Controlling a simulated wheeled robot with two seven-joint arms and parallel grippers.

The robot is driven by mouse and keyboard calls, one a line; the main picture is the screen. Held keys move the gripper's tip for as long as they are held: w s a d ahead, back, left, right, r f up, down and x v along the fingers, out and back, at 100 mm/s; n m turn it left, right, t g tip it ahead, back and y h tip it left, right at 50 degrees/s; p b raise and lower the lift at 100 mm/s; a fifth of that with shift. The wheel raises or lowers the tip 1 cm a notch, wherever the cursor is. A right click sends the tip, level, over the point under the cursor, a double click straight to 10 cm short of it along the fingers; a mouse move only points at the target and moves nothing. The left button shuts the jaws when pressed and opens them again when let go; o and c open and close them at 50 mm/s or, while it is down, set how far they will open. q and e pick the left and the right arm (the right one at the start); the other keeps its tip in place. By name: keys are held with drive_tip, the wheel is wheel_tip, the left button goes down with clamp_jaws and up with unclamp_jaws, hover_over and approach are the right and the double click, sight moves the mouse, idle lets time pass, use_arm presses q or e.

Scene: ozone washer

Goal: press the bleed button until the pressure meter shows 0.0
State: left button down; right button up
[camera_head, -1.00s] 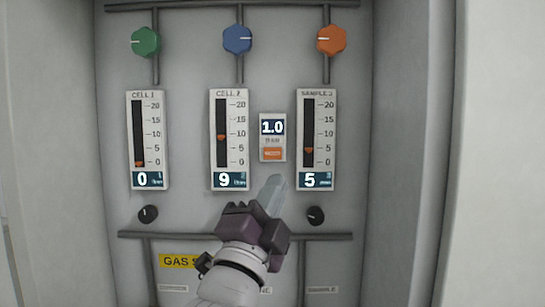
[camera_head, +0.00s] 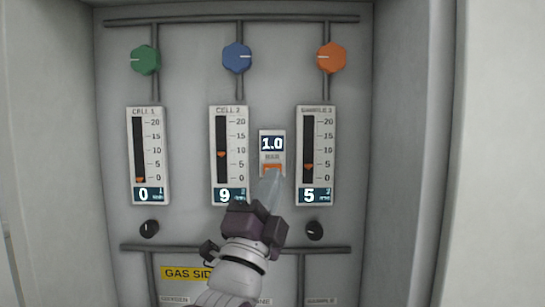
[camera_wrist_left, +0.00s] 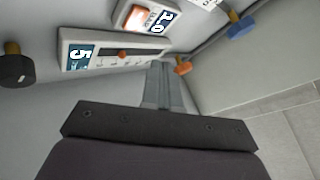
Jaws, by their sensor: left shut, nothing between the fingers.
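The pressure meter (camera_head: 272,143) is a small white plate between the CELL 2 and SAMPLE gauges; its display reads 1.0. The orange bleed button (camera_head: 272,167) sits under the display, its lower part covered by my fingertips. My left gripper (camera_head: 271,178) is shut and empty, pointing up at the button. In the left wrist view, the shut fingers (camera_wrist_left: 159,75) end apart from the button (camera_wrist_left: 138,18) in the picture, with the meter display (camera_wrist_left: 165,22) beside it. I cannot tell for certain whether they touch. My right gripper is not in view.
The CELL 1 gauge (camera_head: 148,155) reads 0, the CELL 2 gauge (camera_head: 229,152) 9 and the SAMPLE gauge (camera_head: 315,152) 5. Green (camera_head: 145,60), blue (camera_head: 237,57) and orange (camera_head: 331,58) knobs are above. Black knobs (camera_head: 149,228) (camera_head: 314,230) and a pipe (camera_head: 190,248) lie below.

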use_arm(q)
drive_tip(key=shift+w, duration=1.95)
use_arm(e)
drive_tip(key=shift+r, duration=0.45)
use_arm(q)
drive_tip(key=shift+w+b, duration=0.3)
drive_tip(key=shift+w, duration=0.1)
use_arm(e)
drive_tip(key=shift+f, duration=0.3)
